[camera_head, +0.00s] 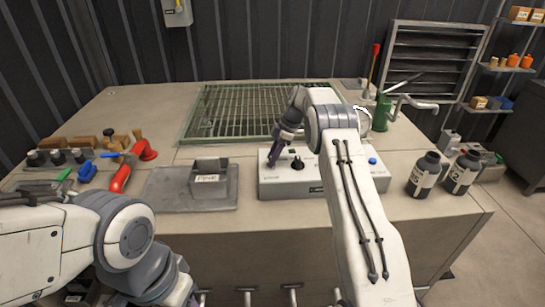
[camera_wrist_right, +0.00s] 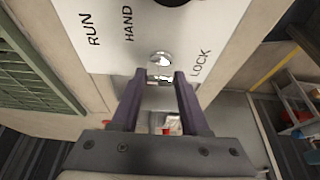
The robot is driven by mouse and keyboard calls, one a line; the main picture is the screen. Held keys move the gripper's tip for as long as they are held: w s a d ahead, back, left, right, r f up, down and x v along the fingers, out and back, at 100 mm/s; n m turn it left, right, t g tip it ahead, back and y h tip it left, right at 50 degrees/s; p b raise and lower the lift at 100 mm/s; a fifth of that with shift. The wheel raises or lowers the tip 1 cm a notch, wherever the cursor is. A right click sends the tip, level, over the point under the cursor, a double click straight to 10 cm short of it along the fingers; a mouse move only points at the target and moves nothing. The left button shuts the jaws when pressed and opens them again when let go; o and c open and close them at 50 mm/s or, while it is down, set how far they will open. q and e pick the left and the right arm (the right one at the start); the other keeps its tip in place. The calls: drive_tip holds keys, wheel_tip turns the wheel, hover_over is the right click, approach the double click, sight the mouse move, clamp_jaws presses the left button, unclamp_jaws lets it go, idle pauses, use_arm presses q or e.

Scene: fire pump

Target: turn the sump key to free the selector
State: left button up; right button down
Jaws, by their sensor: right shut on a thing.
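The white control box (camera_head: 330,185) sits on the bench with the black selector knob (camera_head: 298,164) on its top. My right gripper (camera_head: 274,157) is at the box's left end, beside the knob. In the right wrist view, my right gripper (camera_wrist_right: 161,78) is shut on the small metal sump key (camera_wrist_right: 160,76), at the chrome lock (camera_wrist_right: 160,59). RUN, HAND and LOCK are printed on the panel there. The selector's dark edge (camera_wrist_right: 173,3) shows at the top of that view. The key's turn angle is hard to tell. My left gripper is outside the frames.
A green-framed grating (camera_head: 245,112) lies behind the box. A grey tray (camera_head: 165,188) with a small bin (camera_head: 209,178) is to its left, near a red-handled tool (camera_head: 121,178). Black bottles (camera_head: 424,174) stand to the right. A green hand pump (camera_head: 383,108) is at the back right.

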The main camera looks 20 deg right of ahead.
drive_tip(key=shift+c, duration=2)
unclamp_jaws()
drive_tip(key=shift+r, duration=0.1)
drive_tip(key=v, duration=1)
drive_tip(key=shift+d+r, duration=0.1)
drive_tip(key=shift+r, duration=0.05)
